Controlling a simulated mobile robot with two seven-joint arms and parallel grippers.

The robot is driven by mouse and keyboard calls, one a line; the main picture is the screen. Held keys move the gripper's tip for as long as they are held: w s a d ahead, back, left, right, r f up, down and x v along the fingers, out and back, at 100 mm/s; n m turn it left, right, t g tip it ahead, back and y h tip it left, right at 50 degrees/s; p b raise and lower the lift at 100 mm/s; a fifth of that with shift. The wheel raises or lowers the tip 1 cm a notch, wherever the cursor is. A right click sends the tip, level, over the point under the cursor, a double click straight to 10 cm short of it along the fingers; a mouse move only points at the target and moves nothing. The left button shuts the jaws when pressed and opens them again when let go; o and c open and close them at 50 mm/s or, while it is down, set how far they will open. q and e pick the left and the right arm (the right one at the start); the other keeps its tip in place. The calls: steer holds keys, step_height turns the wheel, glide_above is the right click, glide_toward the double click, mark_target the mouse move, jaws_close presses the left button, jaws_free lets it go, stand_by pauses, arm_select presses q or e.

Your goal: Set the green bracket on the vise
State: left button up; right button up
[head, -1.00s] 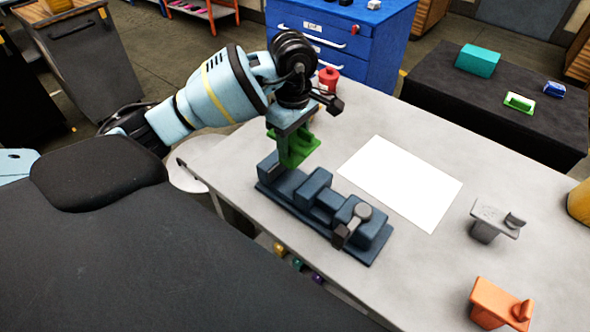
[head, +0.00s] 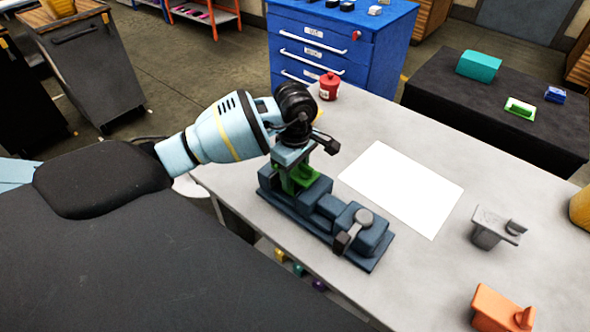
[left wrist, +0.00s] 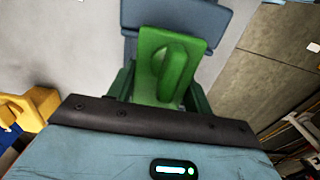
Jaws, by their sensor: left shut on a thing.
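The green bracket (head: 302,177) is in my left gripper (head: 293,170), at the left end of the blue-grey vise (head: 325,212) in the head view. The gripper is shut on it and points down. The bracket is at the vise's top; I cannot tell whether it rests there or hangs just above. In the left wrist view the green bracket (left wrist: 170,65) lies in front of the gripper, with the vise (left wrist: 185,18) behind it. The fingers hide part of the bracket. My right gripper is not in view.
A white sheet (head: 402,188) lies on the grey table (head: 440,265) beside the vise. A grey bracket (head: 497,227) and an orange bracket (head: 500,308) stand at the right. A red canister (head: 329,87) stands at the back edge. A blue drawer cabinet (head: 345,45) is behind.

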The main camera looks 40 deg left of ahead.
arm_select(q)
steer(key=o, duration=0.7)
steer(key=shift+f, duration=0.15)
steer(key=o, duration=0.5)
step_height(320, 180, up, 12)
steer(key=shift+r, duration=0.2)
